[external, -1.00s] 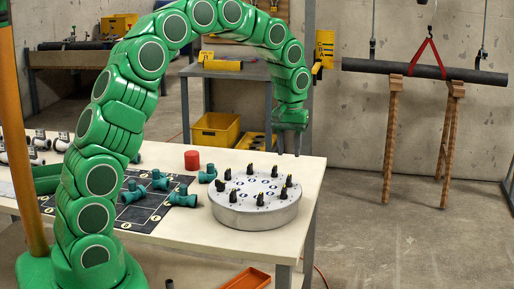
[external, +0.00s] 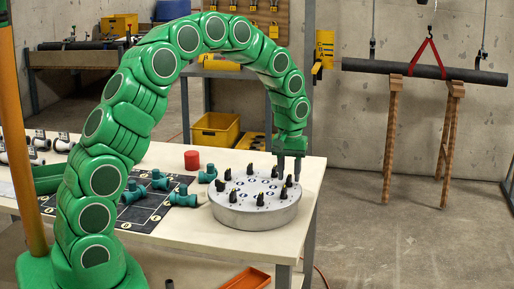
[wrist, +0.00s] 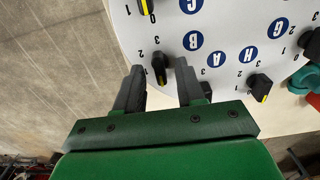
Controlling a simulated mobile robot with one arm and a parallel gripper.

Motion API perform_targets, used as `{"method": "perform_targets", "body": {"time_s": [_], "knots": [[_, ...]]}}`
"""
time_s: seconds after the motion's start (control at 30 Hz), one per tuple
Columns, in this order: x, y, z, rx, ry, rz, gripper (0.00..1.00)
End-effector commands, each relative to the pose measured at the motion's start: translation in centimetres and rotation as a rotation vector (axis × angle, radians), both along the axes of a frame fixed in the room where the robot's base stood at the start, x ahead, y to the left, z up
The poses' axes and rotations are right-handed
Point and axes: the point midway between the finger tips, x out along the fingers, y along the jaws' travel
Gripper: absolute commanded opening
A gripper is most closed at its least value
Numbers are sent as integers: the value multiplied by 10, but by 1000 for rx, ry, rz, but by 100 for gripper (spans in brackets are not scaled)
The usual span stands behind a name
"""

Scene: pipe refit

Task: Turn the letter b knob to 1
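The round grey dial panel (external: 235,212) stands on the table, with black knobs around its rim. In the wrist view, the letter b knob (wrist: 159,67) sits beside the blue B disc (wrist: 193,40). Its yellow mark faces the bottom of the picture, away from the B; I cannot tell which number it indicates. My gripper (wrist: 159,72) is open, with one finger on each side of this knob and gaps visible. In the external view, my gripper (external: 286,174) points down at the panel's far right rim.
Neighbouring knobs stand close by: the letter A knob (wrist: 205,91) is partly hidden behind the right finger, and the letter H knob (wrist: 262,86) is farther right. A red cylinder (external: 192,160) and teal pipe fittings (external: 183,198) lie left of the panel.

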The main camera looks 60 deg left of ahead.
Motion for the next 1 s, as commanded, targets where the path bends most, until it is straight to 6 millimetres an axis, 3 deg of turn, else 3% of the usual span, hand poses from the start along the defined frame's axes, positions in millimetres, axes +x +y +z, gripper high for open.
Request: {"method": "perform_targets", "body": {"time_s": [0.27, 0.5, 1.0], "knots": [[0, 0, -2, 0, 0, 0, 37], [0, 0, -2, 0, 1, 0, 0], [0, 0, -2, 0, 1, -73, 0]]}}
